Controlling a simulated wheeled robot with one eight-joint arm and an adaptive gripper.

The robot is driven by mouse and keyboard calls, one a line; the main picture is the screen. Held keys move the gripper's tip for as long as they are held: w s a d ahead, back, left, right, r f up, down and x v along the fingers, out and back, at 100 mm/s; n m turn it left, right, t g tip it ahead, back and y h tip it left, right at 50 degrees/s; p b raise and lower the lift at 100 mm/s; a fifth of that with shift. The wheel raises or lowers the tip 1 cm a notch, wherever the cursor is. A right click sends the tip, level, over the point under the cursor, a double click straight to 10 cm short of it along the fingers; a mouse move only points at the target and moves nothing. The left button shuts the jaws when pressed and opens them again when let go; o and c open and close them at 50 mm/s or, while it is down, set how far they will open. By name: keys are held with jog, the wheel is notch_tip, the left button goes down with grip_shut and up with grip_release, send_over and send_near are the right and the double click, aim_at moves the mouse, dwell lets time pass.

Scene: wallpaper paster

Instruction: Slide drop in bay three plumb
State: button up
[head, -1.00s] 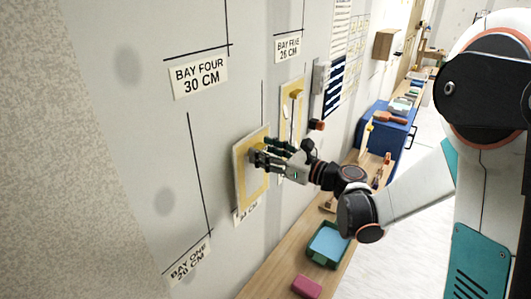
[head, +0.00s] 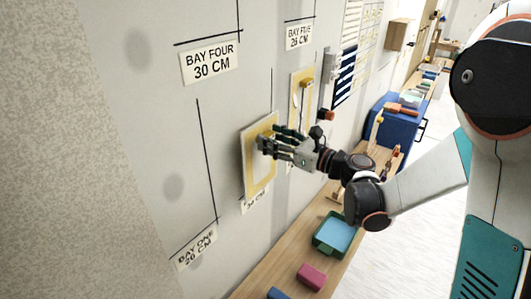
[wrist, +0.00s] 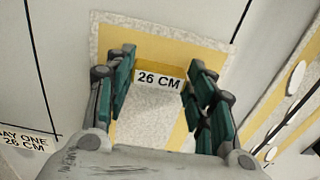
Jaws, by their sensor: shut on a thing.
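The drop is a pale speckled panel with a yellow border (head: 246,165), flat against or close to the wall; a gap cannot be judged. It also shows in the wrist view (wrist: 155,119). My gripper (head: 264,145) is at its upper middle, fingers closed on a yellow block marked 26 CM (wrist: 160,78). A black wall line (head: 271,88) runs down to the panel's top right corner. The bay label below (head: 256,201) is partly hidden by the panel. Whether the panel is plumb is hard to tell.
The bay one label (head: 196,250) and bay four label (head: 211,62) are on the wall to the left. A second yellow-bordered strip (head: 296,98) hangs to the right, close by. A bench below holds a green tray (head: 335,236) and a pink block (head: 311,277).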

jog(key=shift+b+x, duration=0.3)
jog(key=shift+x, duration=1.05)
dwell(0.9)
jog(key=o, duration=1.2)
jog(key=shift+a, duration=0.1)
jog(key=shift+c, duration=0.2)
